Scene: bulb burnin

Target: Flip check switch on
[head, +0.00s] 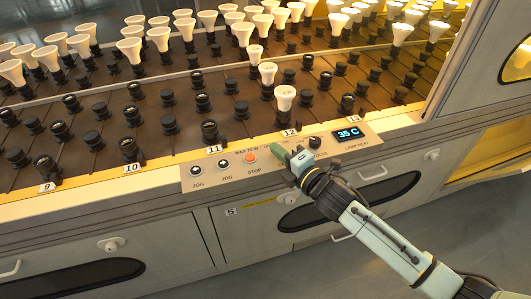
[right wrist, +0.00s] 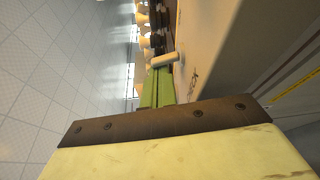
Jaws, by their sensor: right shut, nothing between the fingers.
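The control panel (head: 230,178) runs along the front of the bulb rack. It carries two JOG buttons (head: 195,170), a red STOP button (head: 250,157), a black knob (head: 315,142) and a display (head: 348,133) reading 35 C. My right gripper (head: 292,156) is shut and empty at the panel, between the STOP button and the knob. It covers that part of the panel, so I cannot make out the check switch in the head view. In the right wrist view, a pale stubby peg (right wrist: 166,60) sticks out just beyond the green fingertips (right wrist: 158,74); I cannot tell whether they touch. My left gripper is out of view.
Rows of black sockets, many holding white bulbs (head: 131,50), fill the rack behind the panel. Number tags (head: 211,150) line its front ledge. Cabinet doors with handles (head: 372,172) lie below. The floor in front is clear.

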